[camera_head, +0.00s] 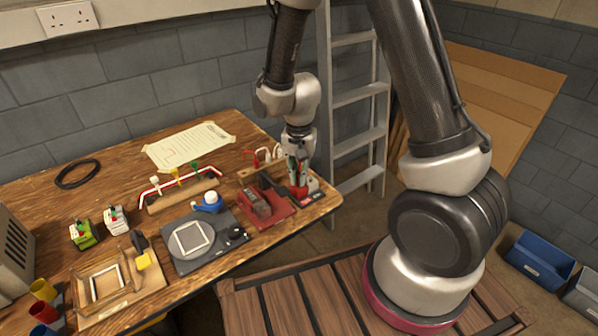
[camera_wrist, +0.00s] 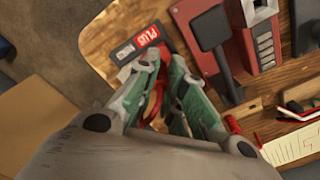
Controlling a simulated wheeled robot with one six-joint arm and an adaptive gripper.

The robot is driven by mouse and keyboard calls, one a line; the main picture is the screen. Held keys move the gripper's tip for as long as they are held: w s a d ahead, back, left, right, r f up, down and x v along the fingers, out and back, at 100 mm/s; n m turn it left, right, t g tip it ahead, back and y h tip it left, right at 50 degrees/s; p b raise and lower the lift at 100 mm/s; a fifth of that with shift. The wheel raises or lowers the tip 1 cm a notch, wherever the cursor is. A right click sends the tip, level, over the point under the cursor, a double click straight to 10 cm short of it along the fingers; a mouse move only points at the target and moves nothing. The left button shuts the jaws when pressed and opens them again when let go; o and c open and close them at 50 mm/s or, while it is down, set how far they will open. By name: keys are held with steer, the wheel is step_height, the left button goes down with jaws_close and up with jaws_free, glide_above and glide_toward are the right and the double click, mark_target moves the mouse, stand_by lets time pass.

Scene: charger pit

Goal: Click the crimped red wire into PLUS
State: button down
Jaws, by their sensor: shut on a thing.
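My gripper (camera_head: 298,188) is low over the table's right end, pointing down at the dark PLUS block (camera_head: 314,187). In the wrist view my gripper (camera_wrist: 150,58) has its green and grey fingers close together, with the tips at the near edge of the PLUS block (camera_wrist: 124,34) and its red label. A piece of the red wire (camera_wrist: 154,103) shows between the fingers. The wire's crimped end is hidden by the fingertips, so I cannot tell whether it is inside the block or just above it.
A red press with a black lever (camera_head: 265,207) stands close left of my gripper. A wooden rack with red and white pieces (camera_head: 256,170) is behind it. Further left are a grey plate device (camera_head: 180,262), a wire board (camera_head: 180,198) and a paper sheet (camera_head: 170,153). The table edge is close.

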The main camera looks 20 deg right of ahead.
steer(key=shift+f, duration=0.8)
stand_by(1.5)
stand_by(0.6)
steer(key=c, duration=1.4)
jaws_free()
steer(key=shift+c, duration=0.2)
steer(key=shift+r, duration=0.1)
steer(key=shift+r, duration=3.4)
